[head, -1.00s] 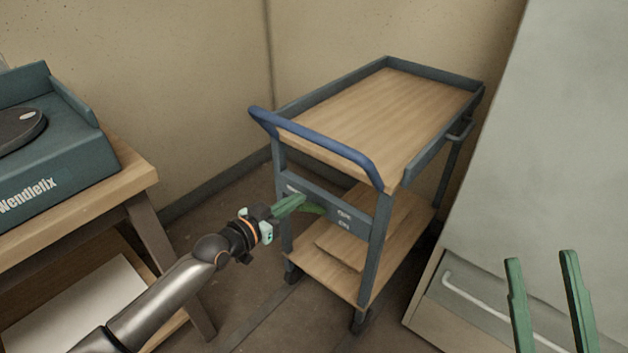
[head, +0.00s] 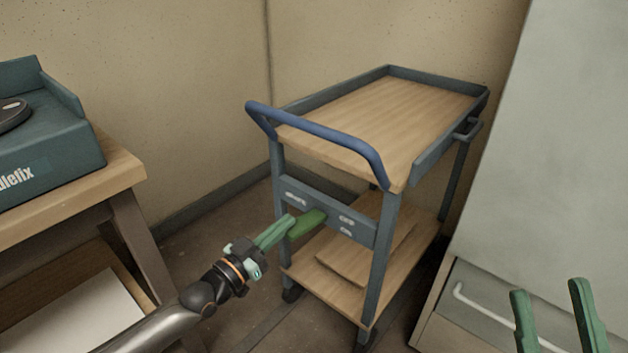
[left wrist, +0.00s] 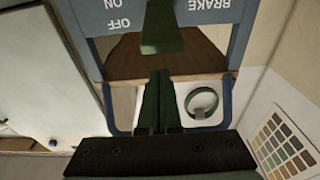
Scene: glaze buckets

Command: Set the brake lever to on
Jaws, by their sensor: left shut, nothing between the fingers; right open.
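The brake lever (head: 308,222) is green and sticks out of the cart's grey-blue front panel (head: 367,231). The panel carries the words BRAKE, OFF and ON. They appear upside down in the left wrist view, where the lever (left wrist: 162,30) is at the top centre. I cannot tell which word the lever is set to. My left gripper (head: 290,219) is shut and empty, just in front of and left of the lever. Its fingers (left wrist: 159,72) appear below the lever in the wrist view, with a small gap. My right gripper (head: 548,288) is open and empty at lower right.
The cart has a blue push handle (head: 320,135), a wooden top (head: 390,110) and a lower shelf. A wooden bench (head: 70,200) with a teal machine (head: 45,155) stands at left. A large pale slanted panel (head: 550,150) and a drawer front with a handle are at right.

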